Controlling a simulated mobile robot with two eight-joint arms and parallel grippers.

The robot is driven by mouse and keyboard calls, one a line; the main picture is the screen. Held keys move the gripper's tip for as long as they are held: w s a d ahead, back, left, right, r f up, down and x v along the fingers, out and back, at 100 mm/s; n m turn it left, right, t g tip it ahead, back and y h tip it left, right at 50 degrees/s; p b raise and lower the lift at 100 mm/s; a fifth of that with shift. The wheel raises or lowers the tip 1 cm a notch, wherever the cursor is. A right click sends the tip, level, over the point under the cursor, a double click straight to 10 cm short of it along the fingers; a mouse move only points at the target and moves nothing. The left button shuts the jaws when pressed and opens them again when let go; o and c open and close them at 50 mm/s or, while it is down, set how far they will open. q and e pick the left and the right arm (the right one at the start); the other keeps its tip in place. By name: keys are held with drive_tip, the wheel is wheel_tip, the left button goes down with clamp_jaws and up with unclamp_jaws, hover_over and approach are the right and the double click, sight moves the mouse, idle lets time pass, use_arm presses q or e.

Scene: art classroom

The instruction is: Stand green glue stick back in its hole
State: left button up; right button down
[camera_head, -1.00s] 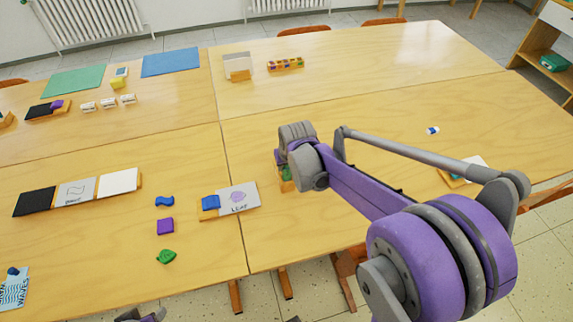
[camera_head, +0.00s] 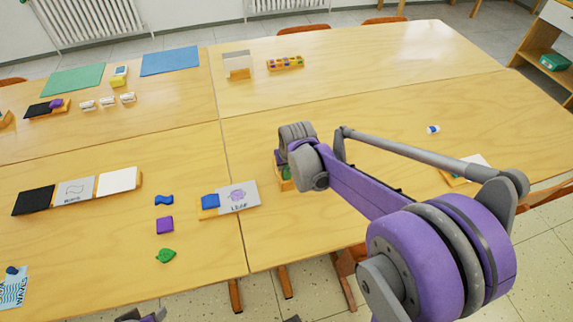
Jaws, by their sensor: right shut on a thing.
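My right gripper (camera_head: 283,160) is low over the table near its middle seam, mostly hidden behind its own grey wrist. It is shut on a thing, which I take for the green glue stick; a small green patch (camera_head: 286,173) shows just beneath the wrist. A bit of orange wood shows at the same place, so the hole and the stick's tilt cannot be made out. Only a small grey and purple part of my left gripper (camera_head: 142,316) shows at the bottom edge, and its fingers cannot be read.
A wooden rack with coloured pieces (camera_head: 286,63) stands at the back. The right table is mostly clear.

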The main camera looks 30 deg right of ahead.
drive_tip(key=shift+f+b, duration=0.55)
drive_tip(key=shift+f, duration=0.15)
idle(0.7)
drive_tip(key=c, duration=0.5)
unclamp_jaws()
drive_tip(key=shift+o, duration=1.1)
drive_tip(key=shift+r, duration=0.1)
drive_tip(key=shift+r+p, duration=2.15)
drive_tip(key=shift+r, duration=0.8)
